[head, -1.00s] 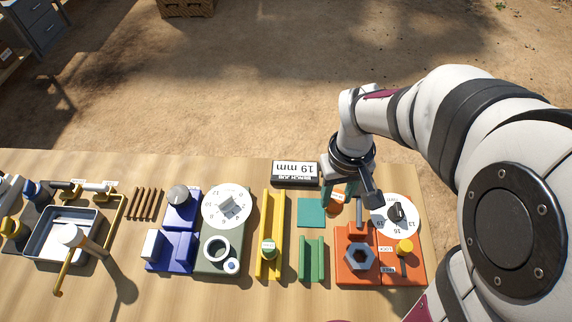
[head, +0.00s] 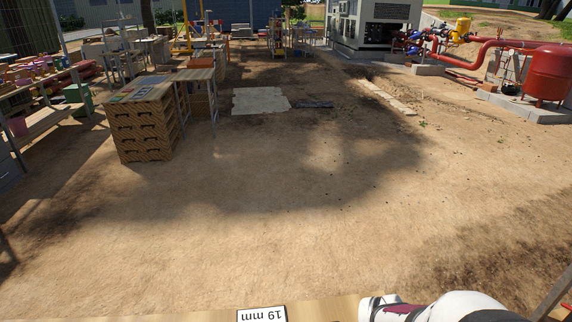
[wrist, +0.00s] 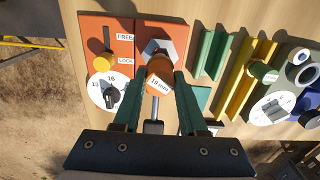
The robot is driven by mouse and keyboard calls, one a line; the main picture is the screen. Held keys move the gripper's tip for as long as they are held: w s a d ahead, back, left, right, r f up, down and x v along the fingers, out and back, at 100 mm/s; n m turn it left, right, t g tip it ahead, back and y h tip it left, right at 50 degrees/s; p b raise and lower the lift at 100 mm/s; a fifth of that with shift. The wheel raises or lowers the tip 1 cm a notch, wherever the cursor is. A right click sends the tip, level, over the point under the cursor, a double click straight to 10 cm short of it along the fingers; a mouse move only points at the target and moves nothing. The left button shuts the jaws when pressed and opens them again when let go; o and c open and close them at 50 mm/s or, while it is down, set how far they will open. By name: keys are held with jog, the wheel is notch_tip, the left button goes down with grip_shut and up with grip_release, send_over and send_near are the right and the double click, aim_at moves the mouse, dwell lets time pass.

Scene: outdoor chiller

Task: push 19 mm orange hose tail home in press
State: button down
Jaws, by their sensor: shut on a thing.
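In the wrist view my gripper (wrist: 156,88) has its two green fingers shut on an orange hose tail (wrist: 159,72) marked 19 mm. The hose tail's far end overlaps the near edge of a grey hexagonal fitting (wrist: 158,46) on the orange press (wrist: 124,25). I cannot tell whether it touches or enters the fitting. The press also carries a yellow knob (wrist: 103,58) by a LOCK label, and a white dial (wrist: 97,94) with a black pointer and the numbers 13 and 16. The gripper is outside the head view.
Right of the press are a green channel block (wrist: 212,53), a yellow rail (wrist: 243,70) and a grey unit with a white dial (wrist: 270,108). The head view shows mostly open dirt, with a 19 mm sign (head: 262,314) at the bottom edge.

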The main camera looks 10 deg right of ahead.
jog(key=shift+f, duration=0.45)
jog(key=shift+f, duration=0.1)
jog(key=shift+f, duration=1.1)
jog(key=shift+f, duration=0.15)
jog(key=shift+f, duration=0.6)
grip_release()
jog(key=shift+r, duration=3.55)
